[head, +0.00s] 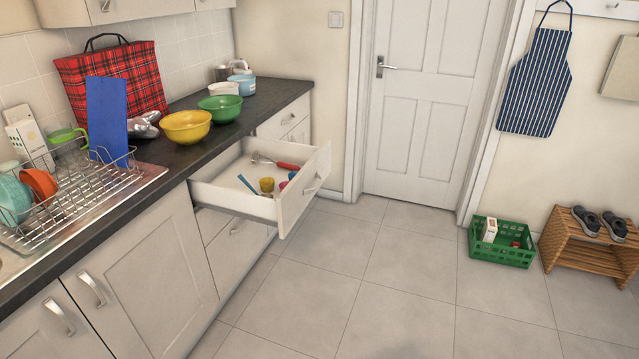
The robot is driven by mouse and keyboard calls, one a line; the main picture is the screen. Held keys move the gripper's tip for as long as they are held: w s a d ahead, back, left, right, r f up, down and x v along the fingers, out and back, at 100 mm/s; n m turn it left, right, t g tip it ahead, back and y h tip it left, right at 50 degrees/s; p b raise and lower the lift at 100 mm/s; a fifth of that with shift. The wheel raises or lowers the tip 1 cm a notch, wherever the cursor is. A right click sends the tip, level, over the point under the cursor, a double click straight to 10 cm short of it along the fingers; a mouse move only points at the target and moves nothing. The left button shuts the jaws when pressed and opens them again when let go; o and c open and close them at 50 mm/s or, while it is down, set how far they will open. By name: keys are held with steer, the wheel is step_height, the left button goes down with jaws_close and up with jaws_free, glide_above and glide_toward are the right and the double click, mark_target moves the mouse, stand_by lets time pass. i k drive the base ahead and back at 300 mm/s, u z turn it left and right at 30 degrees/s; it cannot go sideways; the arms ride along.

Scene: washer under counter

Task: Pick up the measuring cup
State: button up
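An open drawer (235,205) under the counter holds several utensils. In it, a small yellow cup (267,185) that looks like a measuring cup lies towards the front, next to a blue-handled utensil (247,184) and small red and blue items. A whisk-like tool with a red handle (288,166) lies farther back. A clear cup or jug with a green handle (66,137) stands at the back of the dish rack, partly hidden by the blue board. I cannot tell for sure which one is the measuring cup. My gripper is not in view.
The drawer juts out over the clear tiled floor (400,270). The dark counter (190,155) carries a yellow bowl (187,127), a green bowl (221,108), a tartan bag (112,78) and the dish rack (80,196). A green crate (500,245) stands right of the closed door.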

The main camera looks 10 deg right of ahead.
mark_target(255, 191)
steer(key=u, duration=0.1)
steer(key=i, duration=0.95)
steer(key=z, duration=0.05)
